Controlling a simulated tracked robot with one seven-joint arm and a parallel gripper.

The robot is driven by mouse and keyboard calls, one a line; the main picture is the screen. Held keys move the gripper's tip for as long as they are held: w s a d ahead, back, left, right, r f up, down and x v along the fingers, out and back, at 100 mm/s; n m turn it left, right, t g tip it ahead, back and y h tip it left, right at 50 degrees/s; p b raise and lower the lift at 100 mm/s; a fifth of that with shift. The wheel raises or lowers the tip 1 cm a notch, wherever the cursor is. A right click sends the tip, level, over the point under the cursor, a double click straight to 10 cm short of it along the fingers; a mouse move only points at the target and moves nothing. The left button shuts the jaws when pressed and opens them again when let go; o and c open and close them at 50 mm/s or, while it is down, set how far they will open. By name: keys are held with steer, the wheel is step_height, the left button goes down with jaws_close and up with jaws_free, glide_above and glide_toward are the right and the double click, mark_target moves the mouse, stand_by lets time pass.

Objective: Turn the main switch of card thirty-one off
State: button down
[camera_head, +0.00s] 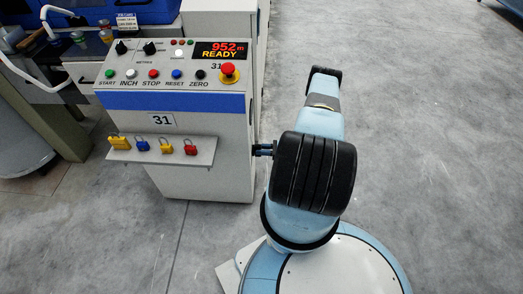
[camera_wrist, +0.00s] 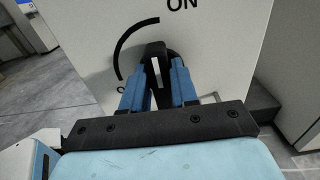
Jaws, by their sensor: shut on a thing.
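The main switch (camera_wrist: 155,50) is a black handle with a white line, on the light side face of the cabinet in the wrist view. A black arc curves around its left; "ON" is printed above, and a partly hidden label starting with "O" is at the arc's lower left end. The handle stands roughly upright in that picture. My gripper (camera_wrist: 159,68) is shut on the handle, one blue finger on each side. In the head view my gripper (camera_head: 263,149) is at the right side of the card 31 console (camera_head: 215,175); the switch is hidden there.
The console display (camera_head: 220,50) reads "952 m READY". Below it are push buttons and a red emergency stop (camera_head: 228,72). A small shelf (camera_head: 205,155) with several coloured padlocks juts from the front. Open grey floor (camera_head: 430,130) lies to the right.

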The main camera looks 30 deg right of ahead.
stand_by(0.3)
steer(key=shift+s+a+f+n, duration=0.15)
steer(key=shift+s+f+n, duration=0.1)
steer(key=shift+n, duration=2.7)
steer(key=shift+s+a+f+n, duration=0.1)
steer(key=shift+s+f+n, duration=0.1)
steer(key=shift+n, duration=2.8)
steer(key=shift+s+a+f+n, duration=0.15)
steer(key=shift+s+f+n, duration=0.1)
steer(key=shift+n, duration=2.7)
steer(key=c, duration=1)
jaws_free()
steer(key=shift+w, duration=0.1)
steer(key=shift+o, duration=0.2)
steer(key=shift+d, duration=0.1)
